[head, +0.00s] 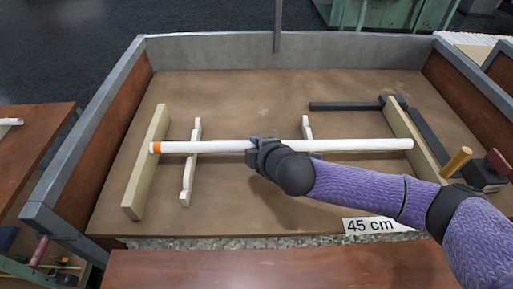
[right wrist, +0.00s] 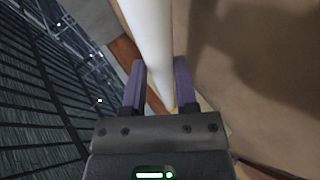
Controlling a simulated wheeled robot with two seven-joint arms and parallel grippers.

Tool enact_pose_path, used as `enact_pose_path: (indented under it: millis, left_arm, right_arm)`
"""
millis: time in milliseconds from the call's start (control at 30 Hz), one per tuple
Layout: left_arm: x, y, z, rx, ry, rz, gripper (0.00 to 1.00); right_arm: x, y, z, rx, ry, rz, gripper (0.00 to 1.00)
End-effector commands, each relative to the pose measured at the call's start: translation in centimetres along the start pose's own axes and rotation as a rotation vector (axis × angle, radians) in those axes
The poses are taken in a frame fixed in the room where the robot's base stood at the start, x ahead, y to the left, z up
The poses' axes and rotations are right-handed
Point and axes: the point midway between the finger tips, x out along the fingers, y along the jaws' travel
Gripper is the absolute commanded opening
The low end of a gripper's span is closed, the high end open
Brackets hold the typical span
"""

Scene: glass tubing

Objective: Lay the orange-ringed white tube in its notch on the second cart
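The white tube (head: 230,147) has an orange ring (head: 155,147) at its left end. It spans the large cart (head: 255,185) from the left wooden bar (head: 135,190) to the right wooden bar (head: 402,122). It crosses two white notched supports, one at left (head: 188,175) and one at right (head: 306,128). I cannot tell whether it rests in them or sits just above. My right gripper (head: 258,152) is at the tube's middle. In the right wrist view, its fingers (right wrist: 160,85) are closed against both sides of the tube (right wrist: 150,35). My left gripper is out of view.
A black square-shaped tool (head: 345,106) and a mallet with a yellow handle (head: 456,162) lie at the right. A "45 cm" label (head: 378,225) is at the front. Raised grey rims (head: 290,40) edge the cart. Another cart (head: 25,150) stands at left.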

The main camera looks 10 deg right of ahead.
Motion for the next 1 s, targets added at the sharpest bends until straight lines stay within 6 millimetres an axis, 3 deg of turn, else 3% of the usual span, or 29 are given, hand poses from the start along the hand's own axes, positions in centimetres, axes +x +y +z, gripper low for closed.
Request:
enact_pose_path:
  millis: [33, 167, 467, 567, 800, 1000]
  left_arm:
    - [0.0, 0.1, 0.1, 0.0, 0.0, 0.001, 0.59]
    - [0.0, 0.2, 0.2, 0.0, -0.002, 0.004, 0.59]
    - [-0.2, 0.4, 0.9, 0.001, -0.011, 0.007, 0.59]
    - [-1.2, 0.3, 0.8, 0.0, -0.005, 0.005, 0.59]
    - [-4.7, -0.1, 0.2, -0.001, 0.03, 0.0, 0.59]
    - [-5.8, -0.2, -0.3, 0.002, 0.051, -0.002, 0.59]
  right_arm:
    - [0.0, 0.0, 0.0, 0.0, 0.0, 0.0, 0.47]
    - [0.0, 0.0, 0.0, 0.0, 0.0, 0.0, 0.72]
    - [-0.2, 0.2, 0.0, 0.0, 0.0, 0.0, 0.72]
    - [-1.8, 0.5, -0.1, -0.001, 0.001, 0.001, 0.72]
    - [-8.6, 0.7, -0.1, 0.0, 0.0, 0.001, 0.72]
    - [-11.8, 0.4, -0.1, 0.0, 0.0, 0.001, 0.72]
